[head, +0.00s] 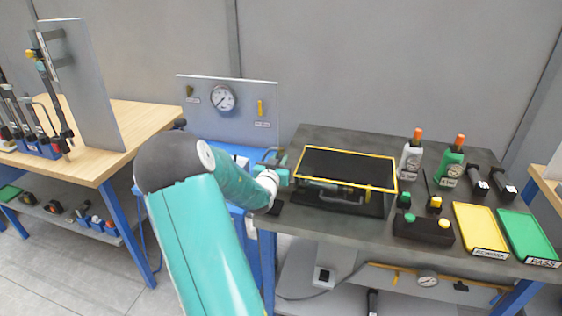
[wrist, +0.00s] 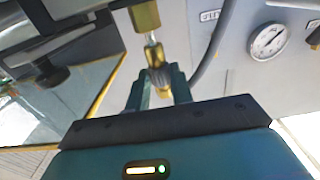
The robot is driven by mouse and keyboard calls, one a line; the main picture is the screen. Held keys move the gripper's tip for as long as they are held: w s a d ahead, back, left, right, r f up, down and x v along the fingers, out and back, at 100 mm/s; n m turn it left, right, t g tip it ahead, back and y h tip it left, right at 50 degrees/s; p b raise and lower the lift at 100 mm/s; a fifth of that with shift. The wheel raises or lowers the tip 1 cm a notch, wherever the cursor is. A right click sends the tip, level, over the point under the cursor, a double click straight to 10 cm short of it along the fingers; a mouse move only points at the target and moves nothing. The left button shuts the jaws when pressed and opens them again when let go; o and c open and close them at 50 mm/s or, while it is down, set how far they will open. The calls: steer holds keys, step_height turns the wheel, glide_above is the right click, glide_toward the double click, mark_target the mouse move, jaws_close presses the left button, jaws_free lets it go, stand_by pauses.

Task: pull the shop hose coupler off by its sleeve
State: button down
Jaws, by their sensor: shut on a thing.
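The hose coupler (wrist: 157,58) is brass with a darker ribbed sleeve (wrist: 160,78). In the wrist view it sits between the two teal fingers of my gripper (wrist: 161,88), which is shut on it around the sleeve. Beyond the coupler, a silver stem (wrist: 152,38) runs up to a larger brass fitting (wrist: 145,16); coupler, stem and fitting appear in one line, with no clear gap. In the head view my gripper (head: 279,167) is beside the left end of the dark bench; the coupler is too small or hidden there.
A yellow-rimmed black case (head: 347,152) stands just right of my gripper. A panel with a gauge (head: 223,98) rises behind it; the gauge also shows in the wrist view (wrist: 268,41), near a grey hose (wrist: 212,48). Bottles (head: 411,155) and trays (head: 481,229) occupy the bench's right.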

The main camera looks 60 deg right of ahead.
mark_target(279, 148)
steer(key=shift+r, duration=2.35)
